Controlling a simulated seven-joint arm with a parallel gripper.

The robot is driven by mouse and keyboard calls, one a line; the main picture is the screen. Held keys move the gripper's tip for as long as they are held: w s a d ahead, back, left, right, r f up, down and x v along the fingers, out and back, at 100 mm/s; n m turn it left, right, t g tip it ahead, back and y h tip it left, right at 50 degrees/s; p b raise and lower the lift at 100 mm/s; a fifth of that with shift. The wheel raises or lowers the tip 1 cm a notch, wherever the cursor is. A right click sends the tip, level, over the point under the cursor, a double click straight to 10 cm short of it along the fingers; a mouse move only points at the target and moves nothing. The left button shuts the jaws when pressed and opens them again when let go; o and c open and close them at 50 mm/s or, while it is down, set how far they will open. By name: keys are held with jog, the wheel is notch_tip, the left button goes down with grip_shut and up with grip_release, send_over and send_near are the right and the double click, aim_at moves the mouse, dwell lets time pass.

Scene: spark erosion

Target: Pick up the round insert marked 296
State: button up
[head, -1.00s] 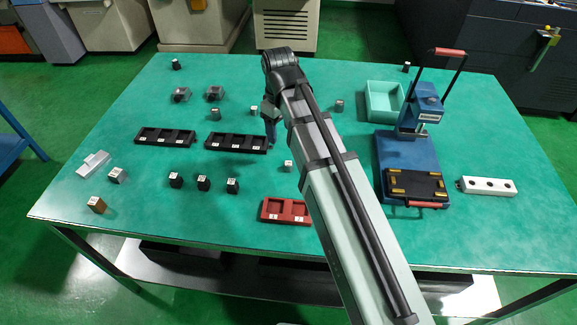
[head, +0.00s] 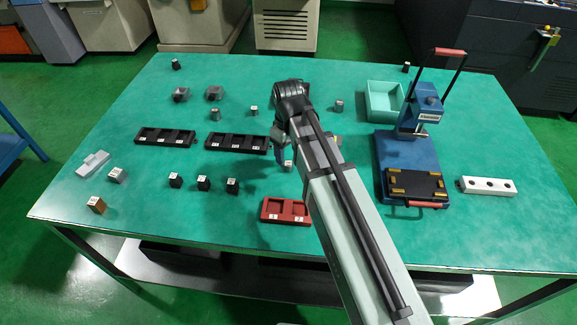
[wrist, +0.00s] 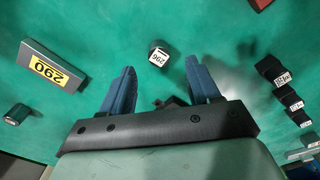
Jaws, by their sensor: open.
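The round insert marked 296 (wrist: 158,55) is a short dark cylinder with a white label on top. In the wrist view it stands on the green table just beyond and between my fingertips, not held. In the head view a small grey insert, seemingly the same one (head: 288,166), stands just below my gripper (head: 279,150), partly beside my arm. My gripper also shows in the wrist view (wrist: 160,68), with two blue fingers spread wide apart and nothing between them.
A grey block marked 290 (wrist: 55,66) lies left in the wrist view. Several black inserts (head: 203,184) stand left of my gripper in the head view. A red tray (head: 285,220) is nearer the front edge. A blue press (head: 407,155) stands at right.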

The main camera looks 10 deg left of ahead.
aim_at(288, 163)
jog(key=shift+f, duration=2.65)
grip_shut()
